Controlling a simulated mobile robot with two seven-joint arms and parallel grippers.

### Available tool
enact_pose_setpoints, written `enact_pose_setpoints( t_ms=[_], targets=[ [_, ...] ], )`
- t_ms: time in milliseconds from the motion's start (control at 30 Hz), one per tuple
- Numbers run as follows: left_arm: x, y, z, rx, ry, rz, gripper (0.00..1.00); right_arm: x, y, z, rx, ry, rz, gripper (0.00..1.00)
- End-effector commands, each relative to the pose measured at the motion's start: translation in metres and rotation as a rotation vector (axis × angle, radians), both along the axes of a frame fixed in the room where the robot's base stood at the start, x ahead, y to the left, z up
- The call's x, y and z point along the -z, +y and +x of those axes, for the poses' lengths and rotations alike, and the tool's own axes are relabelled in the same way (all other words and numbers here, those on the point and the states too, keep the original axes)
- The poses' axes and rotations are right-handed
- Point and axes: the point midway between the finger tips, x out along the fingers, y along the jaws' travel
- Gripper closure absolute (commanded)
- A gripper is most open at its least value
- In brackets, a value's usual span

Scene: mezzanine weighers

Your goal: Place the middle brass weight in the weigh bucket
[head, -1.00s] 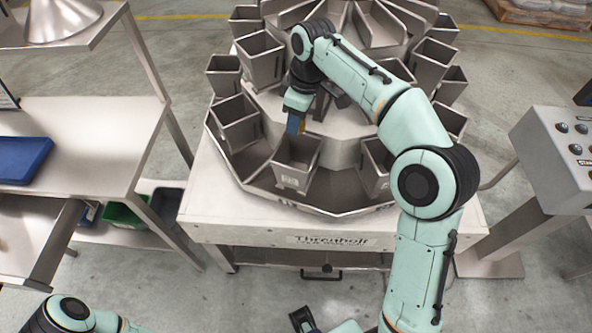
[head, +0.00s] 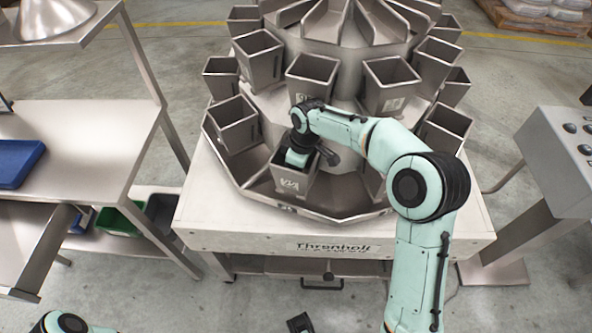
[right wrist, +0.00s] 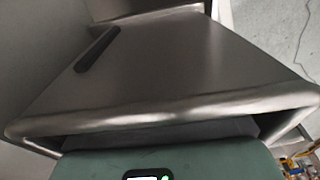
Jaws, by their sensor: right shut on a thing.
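The weigh bucket (head: 291,182) is the grey metal, open-topped bucket at the front of the weigher. My right gripper (head: 297,158) points down into its mouth, with its fingers hidden behind the front wall. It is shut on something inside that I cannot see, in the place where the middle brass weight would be. In the right wrist view, the bucket rim (right wrist: 160,112) runs across just beyond the green gripper body. A dark tip of my left gripper (head: 300,323) shows at the bottom edge of the head view; its jaw state cannot be told.
Other buckets (head: 234,125) stand close around on the weigher's tiers. The weigher's white base (head: 232,232) has a bare front edge. A steel bench (head: 75,150) with a blue tray (head: 15,165) is at left. A control box (head: 560,150) is at right.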

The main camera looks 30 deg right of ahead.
Motion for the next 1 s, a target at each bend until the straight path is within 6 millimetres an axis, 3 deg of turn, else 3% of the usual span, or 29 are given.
enact_pose_setpoints(
  t_ms=[100, 433, 467, 533, 833, 1000],
  targets=[
    [0.002, 0.000, 0.000, -0.001, -0.002, 0.000, 0.51, 0.013, 0.000, 0.000, 0.001, 0.000, 0.000, 0.99],
    [0.003, 0.000, 0.001, 0.000, -0.004, 0.000, 0.51, 0.015, 0.000, 0.000, 0.000, -0.001, 0.001, 0.99],
    [0.003, 0.000, 0.001, -0.001, -0.005, 0.001, 0.51, 0.016, 0.000, 0.000, 0.000, 0.000, 0.000, 0.59],
    [0.002, 0.000, 0.001, 0.000, -0.004, 0.000, 0.51, 0.015, 0.000, 0.000, 0.000, -0.001, 0.001, 0.36],
    [0.002, 0.000, 0.001, -0.001, -0.004, 0.001, 0.51, 0.014, 0.000, 0.000, 0.000, -0.001, 0.001, 0.36],
    [-0.001, 0.000, 0.000, 0.000, -0.001, 0.000, 0.51, -0.002, -0.002, -0.001, 0.000, -0.004, 0.000, 0.36]
  ],
)
